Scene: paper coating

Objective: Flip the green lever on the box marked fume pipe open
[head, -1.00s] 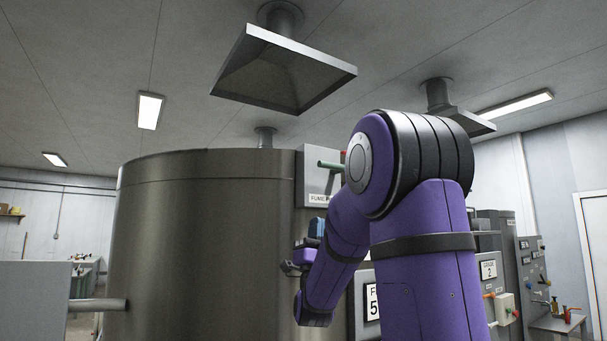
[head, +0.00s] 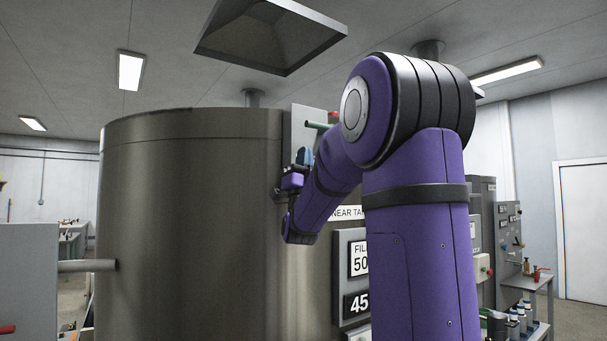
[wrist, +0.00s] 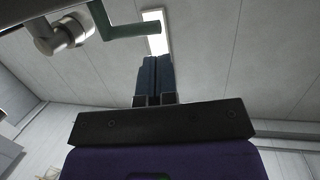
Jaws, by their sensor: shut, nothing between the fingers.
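The grey box (head: 298,122) stands at the upper right edge of the big metal tank, partly hidden by my arm; its label is covered. Its green lever (head: 318,125) sticks out from the box face. In the wrist view the green lever (wrist: 132,30) is at the top, fixed to a round metal pivot (wrist: 62,36). My gripper (head: 304,156) is just below the lever in the head view, pointing up. In the wrist view my gripper (wrist: 154,68) has its blue fingers together and empty, with their tips below the lever bar in the picture.
The large metal tank (head: 190,220) fills the left and middle. A fume hood (head: 270,35) hangs from the ceiling above it. Panels with number labels (head: 357,260) are below the box. A bench with bottles (head: 525,285) stands at the right.

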